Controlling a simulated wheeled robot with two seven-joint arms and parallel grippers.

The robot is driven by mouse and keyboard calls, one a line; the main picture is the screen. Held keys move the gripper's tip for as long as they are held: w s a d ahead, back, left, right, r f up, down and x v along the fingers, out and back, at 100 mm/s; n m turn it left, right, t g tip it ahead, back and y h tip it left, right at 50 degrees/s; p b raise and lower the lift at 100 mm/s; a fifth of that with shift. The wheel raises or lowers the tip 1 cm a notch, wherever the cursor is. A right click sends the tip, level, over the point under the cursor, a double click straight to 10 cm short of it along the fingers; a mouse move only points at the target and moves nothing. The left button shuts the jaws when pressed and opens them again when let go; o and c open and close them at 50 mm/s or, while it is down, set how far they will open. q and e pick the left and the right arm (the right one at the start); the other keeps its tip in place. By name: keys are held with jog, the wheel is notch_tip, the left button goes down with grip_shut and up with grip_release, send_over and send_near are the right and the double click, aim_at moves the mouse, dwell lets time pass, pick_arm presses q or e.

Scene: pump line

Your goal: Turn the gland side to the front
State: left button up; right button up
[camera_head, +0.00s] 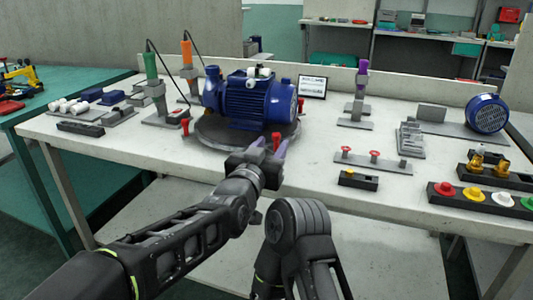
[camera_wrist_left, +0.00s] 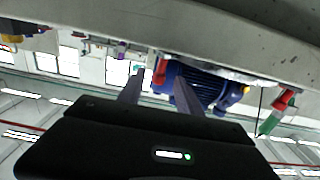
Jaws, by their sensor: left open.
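The blue pump (camera_head: 248,100) stands on a round grey turntable (camera_head: 215,135) at the back middle of the bench. Its finned motor faces me, with white fittings on top. A red peg (camera_head: 276,140) stands at the turntable's front right rim, another red peg (camera_head: 185,126) at its left. My left gripper (camera_head: 268,152) is open and empty at the front rim, fingers pointing at the front red peg. In the left wrist view, which is upside down, this peg (camera_wrist_left: 161,67) shows between and beyond the fingertips, with the pump (camera_wrist_left: 205,85) behind. My right gripper is out of the picture.
Green (camera_head: 151,72) and orange (camera_head: 187,54) corded tools stand left of the turntable. A small screen (camera_head: 312,87) and a purple-topped tool (camera_head: 361,80) stand right. A rack with red knobs (camera_head: 374,156) and a black button strip (camera_head: 475,197) lie front right.

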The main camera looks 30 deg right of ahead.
pick_arm(q)
jog(key=shift+v, duration=1.8)
